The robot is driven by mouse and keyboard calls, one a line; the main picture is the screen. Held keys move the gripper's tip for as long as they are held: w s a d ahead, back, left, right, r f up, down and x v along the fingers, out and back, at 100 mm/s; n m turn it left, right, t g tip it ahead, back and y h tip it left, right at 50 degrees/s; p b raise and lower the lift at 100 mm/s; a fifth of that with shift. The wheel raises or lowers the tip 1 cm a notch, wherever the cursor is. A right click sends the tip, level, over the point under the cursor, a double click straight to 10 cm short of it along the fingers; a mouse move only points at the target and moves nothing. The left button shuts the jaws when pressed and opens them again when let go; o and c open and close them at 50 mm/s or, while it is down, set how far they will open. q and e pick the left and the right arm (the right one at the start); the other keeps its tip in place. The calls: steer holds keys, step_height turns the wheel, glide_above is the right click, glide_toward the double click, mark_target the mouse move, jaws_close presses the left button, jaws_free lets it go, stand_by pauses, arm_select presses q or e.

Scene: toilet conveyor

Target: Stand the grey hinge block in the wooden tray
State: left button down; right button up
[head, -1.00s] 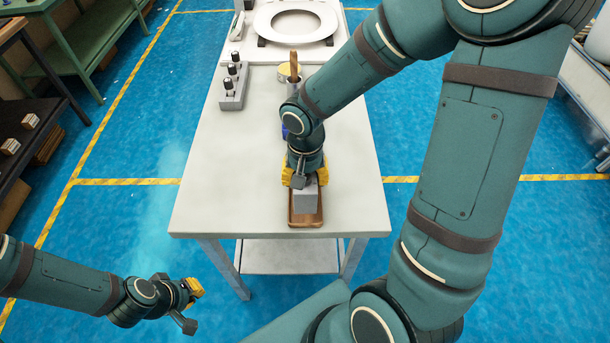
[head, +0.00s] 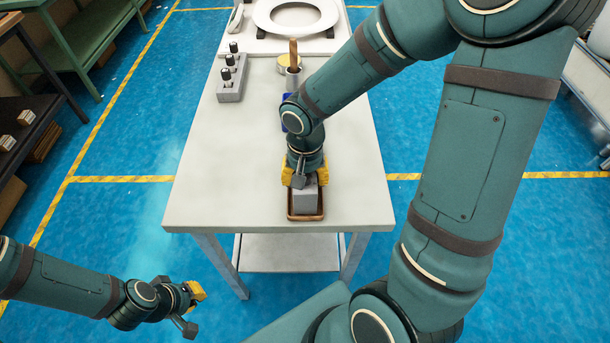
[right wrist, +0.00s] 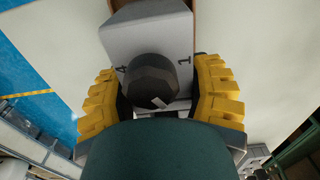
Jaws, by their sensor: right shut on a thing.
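The grey hinge block (head: 306,202) is at the wooden tray (head: 306,218) near the front edge of the table. My right gripper (head: 303,176) is above the tray, shut on the block. In the right wrist view, the block (right wrist: 150,38) shows a pale grey body between the two yellow fingers of my gripper (right wrist: 157,100), with a dark rounded part in front of it. A strip of the tray (right wrist: 196,14) shows beside it. The block's contact with the tray floor is hidden. My left gripper (head: 184,300) is off the table at lower left, too small to read its jaws.
A grey holder with several dark-topped pegs (head: 230,84) stands at the table's back left. A yellow-rimmed round container (head: 290,64) and a blue item (head: 288,122) are behind my right arm. A toilet seat (head: 297,14) lies beyond.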

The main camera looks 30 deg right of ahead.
steer(key=shift+f+b, duration=0.45)
steer(key=shift+b, duration=0.1)
steer(key=o, duration=1.4)
steer(key=shift+r, duration=0.1)
step_height(320, 180, up, 12)
